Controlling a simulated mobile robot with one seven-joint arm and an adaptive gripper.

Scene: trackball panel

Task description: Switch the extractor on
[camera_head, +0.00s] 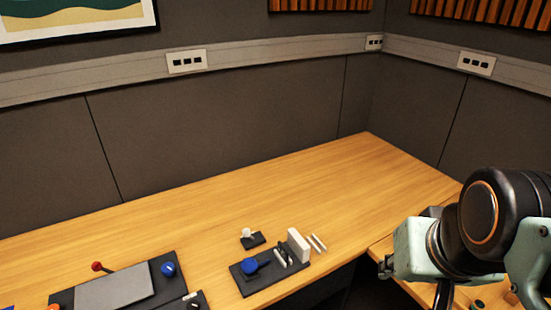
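No control in view has a readable label, so I cannot tell which one is the extractor's. A dark panel (274,281) near the table's front edge carries a blue ball or knob (250,265), thin upright pieces and a white upright block (298,245). A small dark base with a white knob (246,232) stands just behind it. A larger dark panel (62,298) at lower left has a grey plate (114,290), a red-tipped lever (97,266) and a blue knob (168,269). My gripper (386,267) is at the right, apart from the panels; its fingers are not clear.
The wooden table (300,190) is clear behind the panels. A small dark block with a knob (194,302) and an orange knob (53,307) sit at the bottom edge. Wall sockets (187,61) line the grey trunking. A dark gap lies below the table's front edge.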

